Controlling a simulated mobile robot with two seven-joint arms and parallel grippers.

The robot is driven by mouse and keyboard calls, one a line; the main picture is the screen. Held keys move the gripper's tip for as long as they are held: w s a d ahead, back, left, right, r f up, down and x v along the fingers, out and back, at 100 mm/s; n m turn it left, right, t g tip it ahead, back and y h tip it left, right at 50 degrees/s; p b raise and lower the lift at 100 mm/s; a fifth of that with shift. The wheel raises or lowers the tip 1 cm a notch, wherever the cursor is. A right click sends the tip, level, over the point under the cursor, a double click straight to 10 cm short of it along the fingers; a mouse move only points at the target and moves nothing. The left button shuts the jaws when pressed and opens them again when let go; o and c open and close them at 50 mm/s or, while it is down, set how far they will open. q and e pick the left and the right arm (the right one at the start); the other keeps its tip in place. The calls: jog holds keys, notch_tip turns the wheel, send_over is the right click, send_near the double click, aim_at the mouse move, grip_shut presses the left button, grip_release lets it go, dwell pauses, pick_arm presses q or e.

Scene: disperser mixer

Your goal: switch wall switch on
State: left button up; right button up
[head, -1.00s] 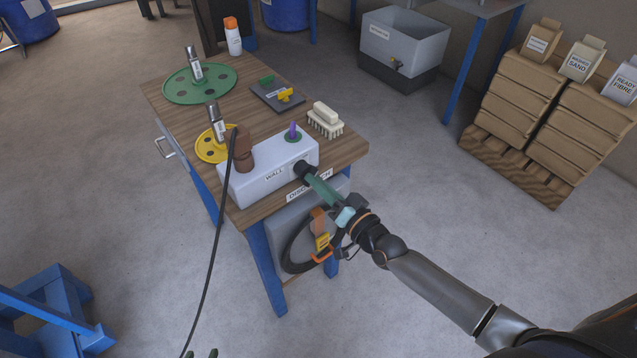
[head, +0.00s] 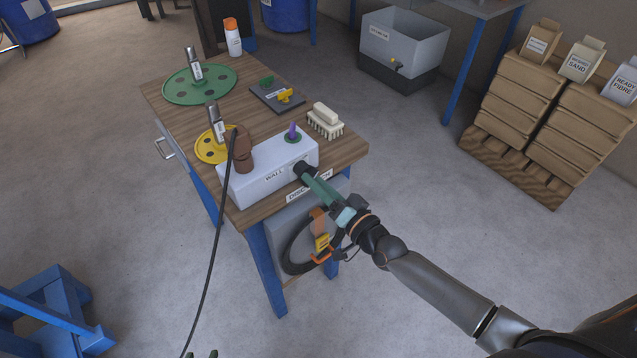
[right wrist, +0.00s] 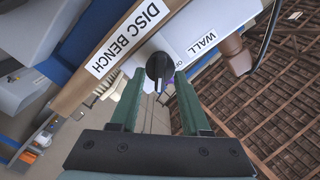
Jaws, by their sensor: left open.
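The wall switch is a white box labelled WALL (head: 270,172) on the front edge of the wooden bench. A black rotary knob (head: 303,169) sits on its front face; the knob (right wrist: 158,68) also shows in the right wrist view, with a partly covered mark beside it. My right gripper (head: 315,182) reaches the knob from the front. In the right wrist view its green fingers (right wrist: 158,95) are apart, one each side of the knob, with gaps visible. My left gripper (head: 203,354) shows only as green tips at the bottom edge of the head view.
A brown plug (head: 244,150) with a black cable is on the box. A purple peg (head: 292,132), a brush (head: 325,121), a yellow disc (head: 210,148) and a green disc (head: 180,88) are on the bench.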

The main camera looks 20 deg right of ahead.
jog(key=shift+s, duration=0.1)
jog(key=v, duration=1.2)
jog(key=shift+s, duration=0.15)
jog(key=shift+d, duration=0.1)
jog(key=s+a+f+n+g+h, duration=0.2)
jog(key=s+f+n+g, duration=0.1)
jog(key=s+f, duration=0.3)
jog(key=s+a+f+n+g+h, duration=0.1)
jog(key=s+f+n+g, duration=0.3)
jog(key=f, duration=0.5)
jog(key=shift+s+a+f+g+h, duration=0.4)
jog(key=shift+s+h, duration=0.1)
jog(key=shift+s, duration=0.4)
dwell(1.6)
